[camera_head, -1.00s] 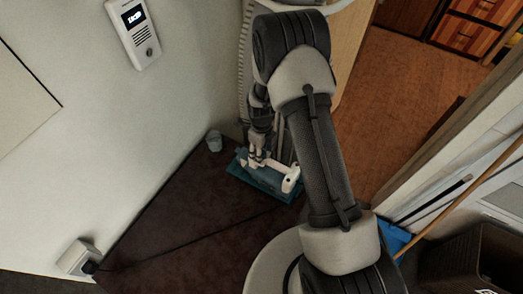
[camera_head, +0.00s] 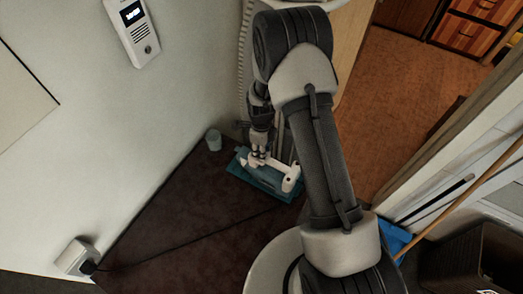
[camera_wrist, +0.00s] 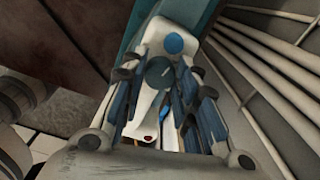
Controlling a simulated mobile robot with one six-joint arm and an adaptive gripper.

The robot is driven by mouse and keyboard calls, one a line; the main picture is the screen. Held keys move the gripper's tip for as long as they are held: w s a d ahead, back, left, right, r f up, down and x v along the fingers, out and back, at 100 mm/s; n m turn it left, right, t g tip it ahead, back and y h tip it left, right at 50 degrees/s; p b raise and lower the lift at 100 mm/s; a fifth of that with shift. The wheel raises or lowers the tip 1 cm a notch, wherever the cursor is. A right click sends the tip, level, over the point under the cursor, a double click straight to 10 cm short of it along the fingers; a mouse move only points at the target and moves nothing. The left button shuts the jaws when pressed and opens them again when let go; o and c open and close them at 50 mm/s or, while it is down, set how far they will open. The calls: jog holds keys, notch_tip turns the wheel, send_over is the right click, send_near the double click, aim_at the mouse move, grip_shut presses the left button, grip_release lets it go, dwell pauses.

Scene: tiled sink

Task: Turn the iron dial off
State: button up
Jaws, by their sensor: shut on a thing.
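The iron (camera_head: 288,178) is white and blue and lies on a teal board (camera_head: 238,168) on the dark floor. In the wrist view, the iron (camera_wrist: 157,43) shows a round blue button near its far end. The dark round dial (camera_wrist: 160,73) sits between my gripper's fingers. My gripper (camera_wrist: 158,78) is shut on the dial, with the fingers on either side of it. A small red spot shows at the iron's near end. In the head view, my gripper (camera_head: 257,157) is small at the iron's left end, and the dial cannot be made out.
A small grey-blue cup (camera_head: 213,140) stands by the wall, left of the board. A dark cord runs across the floor to a wall socket (camera_head: 76,257). Pale ribs (camera_wrist: 275,75) stand close on the right in the wrist view. The floor left of the board is mostly clear.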

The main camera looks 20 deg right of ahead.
dwell(0.3)
jog(key=o, duration=1.1)
jog(key=shift+c, duration=0.2)
notch_tip(320, 180, up, 12)
